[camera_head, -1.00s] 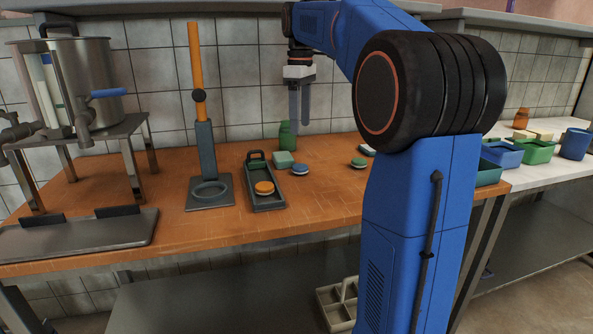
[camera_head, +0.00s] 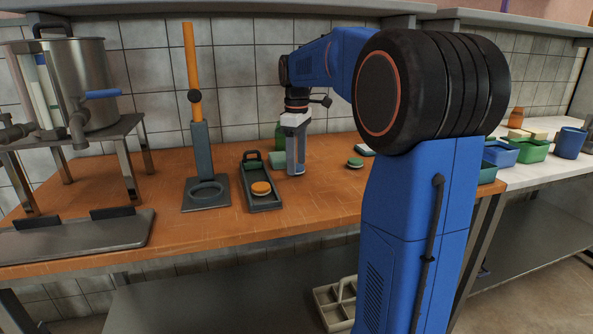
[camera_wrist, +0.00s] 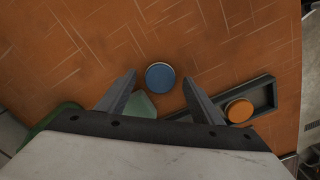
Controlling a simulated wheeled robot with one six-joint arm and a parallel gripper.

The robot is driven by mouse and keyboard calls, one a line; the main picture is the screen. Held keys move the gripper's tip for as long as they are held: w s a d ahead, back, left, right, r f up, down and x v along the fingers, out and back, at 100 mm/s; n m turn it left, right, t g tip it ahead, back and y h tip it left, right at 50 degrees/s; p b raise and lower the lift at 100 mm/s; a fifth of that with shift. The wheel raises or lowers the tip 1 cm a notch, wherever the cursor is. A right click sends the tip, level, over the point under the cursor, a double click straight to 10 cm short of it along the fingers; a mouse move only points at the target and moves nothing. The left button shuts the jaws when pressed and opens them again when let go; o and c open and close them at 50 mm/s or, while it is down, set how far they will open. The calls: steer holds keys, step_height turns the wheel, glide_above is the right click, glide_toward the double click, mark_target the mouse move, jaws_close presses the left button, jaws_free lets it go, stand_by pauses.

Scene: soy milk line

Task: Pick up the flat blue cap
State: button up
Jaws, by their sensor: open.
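My gripper (camera_wrist: 159,79) is open and empty, pointing down, with one fingertip on each side of the cap in that view. Small gaps show between the cap and both fingertips. In the head view my gripper (camera_head: 296,172) is low over the table, right of the dark tray, and hides the cap. How far the fingertips are above the table is hard to tell.
A dark tray (camera_head: 264,208) holding an orange cap (camera_head: 261,188) is close on the left. A pale green block (camera_wrist: 141,104) sits near the fingers. A green cap (camera_head: 355,163) lies to the right. A stand with an orange handle (camera_head: 191,70) is further left.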

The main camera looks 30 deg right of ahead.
steer(key=shift+f, duration=0.35)
steer(key=shift+c, duration=0.3)
steer(key=c, duration=1)
steer(key=shift+r, duration=0.1)
steer(key=shift+c, duration=0.2)
